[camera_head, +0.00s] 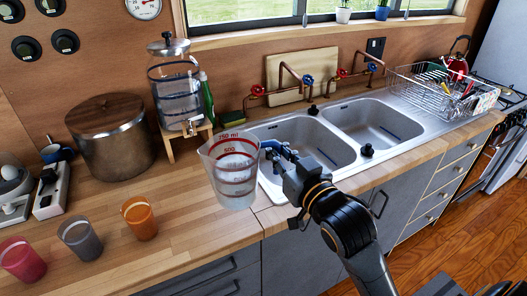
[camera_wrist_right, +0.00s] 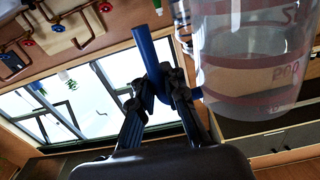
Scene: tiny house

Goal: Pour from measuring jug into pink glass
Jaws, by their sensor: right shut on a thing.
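The clear measuring jug (camera_head: 234,168) with red markings is upright or nearly so above the counter's front edge, left of the sink. Its clear contents are hard to make out. My right gripper (camera_head: 278,152) is shut on the jug's blue handle, at the jug's right side. In the right wrist view the gripper (camera_wrist_right: 163,88) closes around the blue handle (camera_wrist_right: 146,48), and the jug (camera_wrist_right: 250,60) fills the upper right. The pink glass (camera_head: 22,260) stands upright on the counter at the far lower left, well apart from the jug. My left gripper is out of view.
A grey glass (camera_head: 80,238) and an orange glass (camera_head: 139,219) stand between the pink glass and the jug. Behind are a large lidded pot (camera_head: 112,140) and a drink dispenser (camera_head: 178,90). A double sink (camera_head: 300,150) and dish rack (camera_head: 440,85) are to the right.

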